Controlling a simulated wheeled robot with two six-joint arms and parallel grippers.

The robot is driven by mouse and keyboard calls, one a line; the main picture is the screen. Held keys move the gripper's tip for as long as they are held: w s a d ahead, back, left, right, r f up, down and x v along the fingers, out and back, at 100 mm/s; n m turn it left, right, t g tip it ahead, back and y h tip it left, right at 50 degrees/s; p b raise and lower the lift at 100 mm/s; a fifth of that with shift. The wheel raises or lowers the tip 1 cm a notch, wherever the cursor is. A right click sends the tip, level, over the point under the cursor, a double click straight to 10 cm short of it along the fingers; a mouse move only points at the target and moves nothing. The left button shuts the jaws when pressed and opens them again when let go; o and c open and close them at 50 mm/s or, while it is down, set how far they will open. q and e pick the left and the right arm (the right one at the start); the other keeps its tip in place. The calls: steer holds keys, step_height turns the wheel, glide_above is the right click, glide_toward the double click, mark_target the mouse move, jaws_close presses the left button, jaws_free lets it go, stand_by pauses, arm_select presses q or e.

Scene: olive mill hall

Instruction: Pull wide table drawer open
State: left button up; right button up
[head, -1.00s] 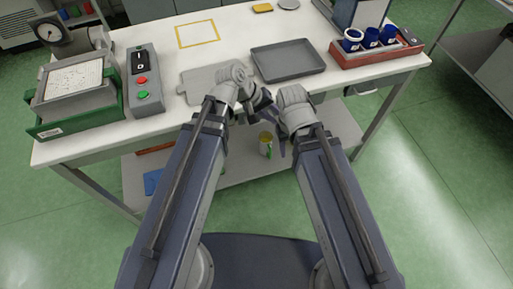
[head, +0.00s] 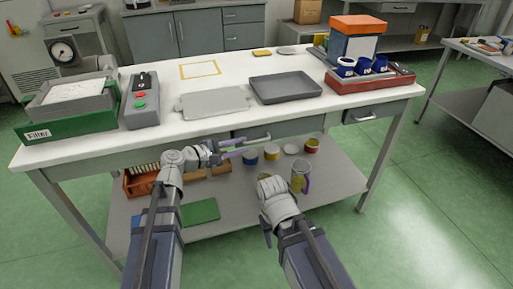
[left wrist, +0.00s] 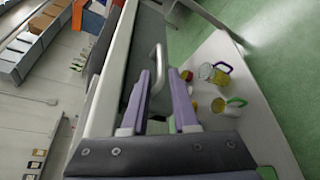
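The wide drawer's grey front (head: 292,127) is under the white table top and looks shut. Its pale bar handle (head: 262,137) sticks out below the table edge; it also shows in the left wrist view (left wrist: 159,62). My left gripper (head: 240,147) is open at the handle. In the left wrist view its purple fingers (left wrist: 159,76) stand apart on either side of the bar; whether they touch it I cannot tell. My right gripper (head: 267,232) hangs low in front of the table, away from the drawer, its fingers mostly hidden by its wrist.
A smaller drawer with a handle (head: 370,117) is at the right. The table top (head: 235,75) holds a grey tray (head: 285,86), a red rack (head: 370,82), a control box (head: 141,102) and a green filter box (head: 65,126). Mugs and tins stand on the lower shelf (head: 235,225).

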mark_target(259, 141)
arm_select(q)
steer(key=b+x, duration=0.1)
steer(key=x, duration=0.6)
steer(key=shift+w+d+f+b, duration=0.1)
steer(key=shift+w+d+b, duration=0.1)
steer(key=shift+d+b, duration=0.15)
steer(key=shift+c, duration=0.4)
jaws_close()
stand_by(0.7)
